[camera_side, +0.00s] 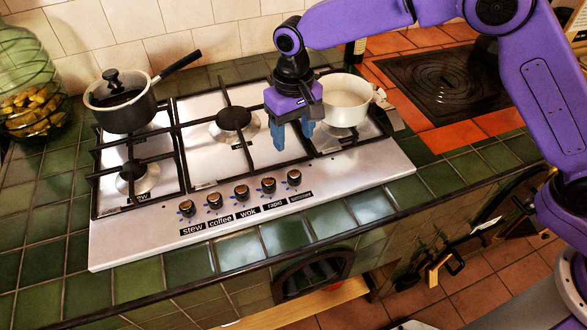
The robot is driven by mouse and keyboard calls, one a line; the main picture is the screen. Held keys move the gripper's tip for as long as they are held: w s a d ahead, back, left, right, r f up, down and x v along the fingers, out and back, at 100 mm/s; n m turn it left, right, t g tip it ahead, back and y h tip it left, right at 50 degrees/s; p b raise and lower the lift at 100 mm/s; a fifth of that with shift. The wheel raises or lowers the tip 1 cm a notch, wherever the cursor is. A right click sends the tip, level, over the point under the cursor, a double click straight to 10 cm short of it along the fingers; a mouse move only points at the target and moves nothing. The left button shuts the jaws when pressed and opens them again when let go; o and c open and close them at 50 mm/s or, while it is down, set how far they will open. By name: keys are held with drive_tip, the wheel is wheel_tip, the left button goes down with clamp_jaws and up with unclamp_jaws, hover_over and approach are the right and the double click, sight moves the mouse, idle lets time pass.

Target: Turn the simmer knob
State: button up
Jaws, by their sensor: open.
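The simmer knob (294,177) is the rightmost of the row of brown-topped knobs on the hob's front strip. Its label (301,196) is small and hard to read. My gripper (293,133) is open, with its blue fingers pointing down and nothing between them. It hangs above and behind the simmer knob in the picture, in front of the white pan, and is apart from the knob. The steel hob (130,240) has black grates. Nothing hides the knob.
The other knobs (242,191) stand close to the left, labelled stew, coffee, wok and rapid. A white pan (345,103) stands on the right burner behind my gripper. A dark lidded saucepan (124,112) is at the back left. The front strip right of the knob is clear.

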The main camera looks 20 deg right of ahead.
sight(293, 173)
wheel_tip(293, 173, down, 12)
idle(0.4)
drive_tip(key=c, duration=1.1)
drive_tip(key=shift+o, duration=0.3)
drive_tip(key=shift+n, duration=0.3)
drive_tip(key=n, duration=0.6)
drive_tip(key=shift+s, duration=0.1)
drive_tip(key=n, duration=0.7)
drive_tip(key=shift+a, duration=0.1)
